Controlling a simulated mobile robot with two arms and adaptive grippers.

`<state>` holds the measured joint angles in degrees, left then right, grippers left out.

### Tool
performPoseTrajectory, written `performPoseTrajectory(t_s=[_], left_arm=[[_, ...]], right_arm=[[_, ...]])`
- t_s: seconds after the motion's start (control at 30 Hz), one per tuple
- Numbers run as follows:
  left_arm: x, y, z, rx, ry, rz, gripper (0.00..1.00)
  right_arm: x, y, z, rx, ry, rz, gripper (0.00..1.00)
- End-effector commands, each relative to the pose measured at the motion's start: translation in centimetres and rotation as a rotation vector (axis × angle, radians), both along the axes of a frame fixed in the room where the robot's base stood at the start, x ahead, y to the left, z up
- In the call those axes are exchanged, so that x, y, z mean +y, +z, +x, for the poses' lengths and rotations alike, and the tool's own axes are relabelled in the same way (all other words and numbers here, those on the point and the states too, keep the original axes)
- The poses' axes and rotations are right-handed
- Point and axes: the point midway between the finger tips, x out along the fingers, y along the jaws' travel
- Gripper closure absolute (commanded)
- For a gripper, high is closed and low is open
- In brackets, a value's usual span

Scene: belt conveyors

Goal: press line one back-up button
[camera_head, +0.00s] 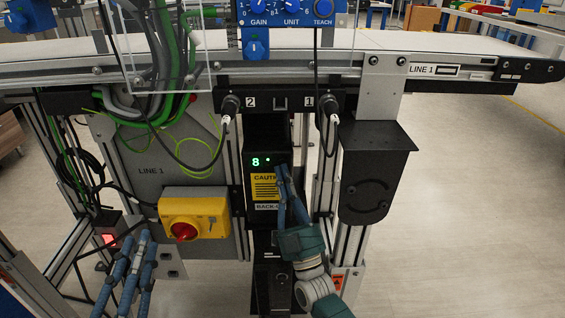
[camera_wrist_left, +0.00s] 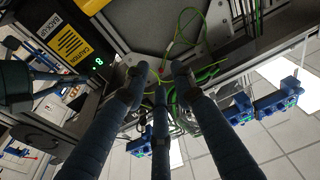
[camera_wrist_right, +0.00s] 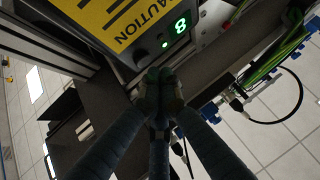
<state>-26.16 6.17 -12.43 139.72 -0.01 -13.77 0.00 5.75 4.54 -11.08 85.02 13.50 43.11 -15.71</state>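The black back-up box (camera_head: 247,162) hangs under the LINE 1 conveyor, with a green "8" display, a small green light (camera_head: 267,159) and a yellow caution label (camera_head: 265,187). The label and light also show in the right wrist view (camera_wrist_right: 165,44). My left gripper (camera_head: 139,240) is open and empty, low at the left, below the yellow switch box.
A yellow switch box (camera_head: 207,203) with a red knob is left of the back-up box. A blue control panel (camera_head: 290,12) sits above. Green cables (camera_head: 160,60) hang at the left. A black housing (camera_head: 372,175) stands close to the right of my right gripper. The floor at right is free.

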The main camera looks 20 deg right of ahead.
Motion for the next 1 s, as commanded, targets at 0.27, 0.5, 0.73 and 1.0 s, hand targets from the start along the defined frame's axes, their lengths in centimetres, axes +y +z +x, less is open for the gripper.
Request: performPoseTrajectory(t_s=[0.27, 0.5, 0.73, 1.0], left_arm=[[0.0, -0.3, 0.1, 0.015, 0.001, 0.005, 0.74], [0.1, -0.4, 0.1, 0.025, 0.001, 0.007, 0.74], [0.4, -3.3, 0.1, 0.140, 0.007, 0.039, 0.74], [0.8, -5.9, -0.2, 0.252, 0.015, 0.067, 0.74]], right_arm=[[0.0, 0.0, -0.1, 0.000, 0.000, 0.000, 1.00], [0.1, 0.0, -0.3, 0.000, 0.000, 0.000, 1.00], [0.3, 0.1, -1.1, 0.000, 0.000, 0.000, 1.00], [0.6, 0.0, -2.0, 0.001, 0.001, -0.001, 1.00]])
